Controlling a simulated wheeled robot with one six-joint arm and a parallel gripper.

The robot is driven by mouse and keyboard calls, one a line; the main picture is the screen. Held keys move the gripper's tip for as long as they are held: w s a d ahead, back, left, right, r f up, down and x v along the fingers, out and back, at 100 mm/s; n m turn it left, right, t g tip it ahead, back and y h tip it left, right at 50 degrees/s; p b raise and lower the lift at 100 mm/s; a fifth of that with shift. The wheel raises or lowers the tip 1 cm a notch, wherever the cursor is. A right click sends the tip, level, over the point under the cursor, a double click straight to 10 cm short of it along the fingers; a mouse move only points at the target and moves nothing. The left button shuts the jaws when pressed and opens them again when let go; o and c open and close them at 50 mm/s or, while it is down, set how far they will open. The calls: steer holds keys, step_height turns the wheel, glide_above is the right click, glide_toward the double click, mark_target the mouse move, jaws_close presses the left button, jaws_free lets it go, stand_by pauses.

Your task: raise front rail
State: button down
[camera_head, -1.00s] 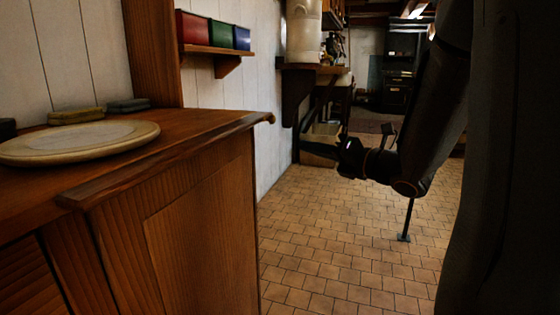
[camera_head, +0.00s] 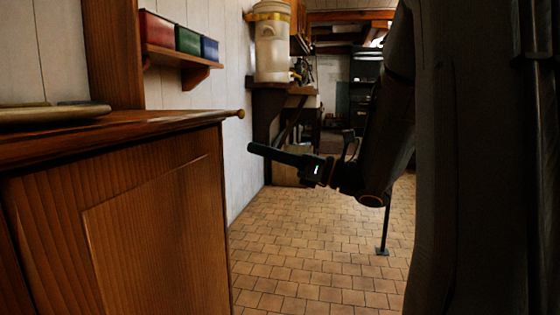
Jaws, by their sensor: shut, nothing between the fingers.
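The wooden counter (camera_head: 140,210) stands at the left, with a dark wooden front rail (camera_head: 120,138) along its top front edge. The rail ends at the right in a small rounded tip (camera_head: 240,113). It lies low along the counter edge. My gripper (camera_head: 252,149) is shut and empty, and points left. In the picture it is just right of the counter's far corner and lower than the rail's end. It does not appear to touch the rail, but the depth between them is hard to tell.
A pale round board (camera_head: 40,115) lies on the counter, seen nearly edge-on. A wall shelf (camera_head: 170,56) holds red, green and blue boxes. A cream container (camera_head: 272,50) stands on a farther shelf. The tiled floor (camera_head: 300,255) is clear between counter and arm.

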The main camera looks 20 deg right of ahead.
steer(key=shift+w+a+r+b, duration=0.25)
steer(key=shift+w+r, duration=0.1)
steer(key=shift+r, duration=0.4)
steer(key=shift+w+a+r+b, duration=0.15)
steer(key=shift+w+a+r, duration=0.2)
steer(key=shift+r, duration=0.4)
steer(key=shift+w+a+r+b, duration=0.2)
steer(key=shift+w+r, duration=0.2)
steer(key=shift+r, duration=0.35)
steer(key=shift+r, duration=0.1)
